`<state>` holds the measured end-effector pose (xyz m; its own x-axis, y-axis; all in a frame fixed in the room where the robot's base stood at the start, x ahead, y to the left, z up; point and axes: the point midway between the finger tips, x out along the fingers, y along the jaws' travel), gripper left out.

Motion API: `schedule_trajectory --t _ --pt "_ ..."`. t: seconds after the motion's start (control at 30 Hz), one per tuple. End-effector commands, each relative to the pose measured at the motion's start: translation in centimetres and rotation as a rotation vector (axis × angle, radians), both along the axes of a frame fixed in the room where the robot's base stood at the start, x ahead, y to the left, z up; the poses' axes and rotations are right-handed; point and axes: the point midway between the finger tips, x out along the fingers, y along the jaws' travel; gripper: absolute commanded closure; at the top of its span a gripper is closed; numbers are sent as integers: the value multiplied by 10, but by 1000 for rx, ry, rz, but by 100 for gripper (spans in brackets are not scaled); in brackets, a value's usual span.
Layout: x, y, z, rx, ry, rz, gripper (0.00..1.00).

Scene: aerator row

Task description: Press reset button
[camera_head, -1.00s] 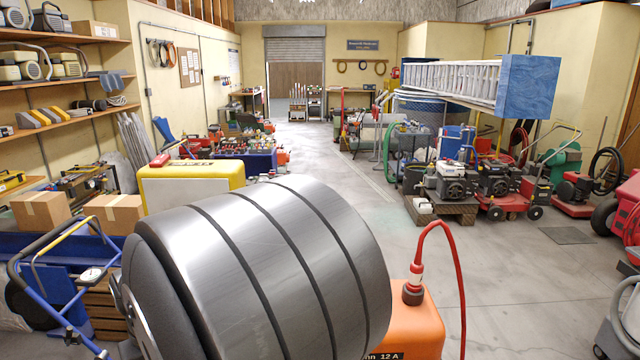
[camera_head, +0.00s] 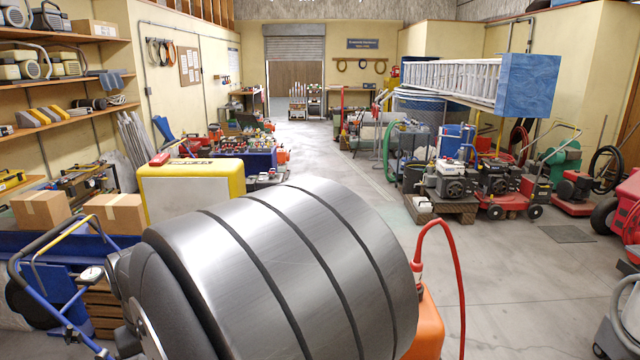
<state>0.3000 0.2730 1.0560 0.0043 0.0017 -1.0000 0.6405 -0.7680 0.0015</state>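I cannot make out a reset button in this view. An orange machine (camera_head: 429,326) stands at the bottom centre right, with a red hose (camera_head: 440,228) arching up from its top. Most of its body is hidden behind a large ribbed metal cylinder, which looks like a link of my arm. The orange machine's label and most of its hose fitting are covered. My gripper is not in view.
A yellow and white case (camera_head: 190,188) with a small red block on top stands at the left. A blue trolley frame (camera_head: 62,285) and cardboard boxes (camera_head: 115,213) are at the lower left. Engines on a pallet (camera_head: 440,205) stand at the right. The middle aisle is clear.

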Motion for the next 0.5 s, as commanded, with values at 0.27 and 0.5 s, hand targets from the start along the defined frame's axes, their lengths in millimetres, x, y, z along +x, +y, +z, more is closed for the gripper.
schedule_trajectory --t 0.27,0.5 --pt "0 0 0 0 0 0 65" --pt "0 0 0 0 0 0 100"
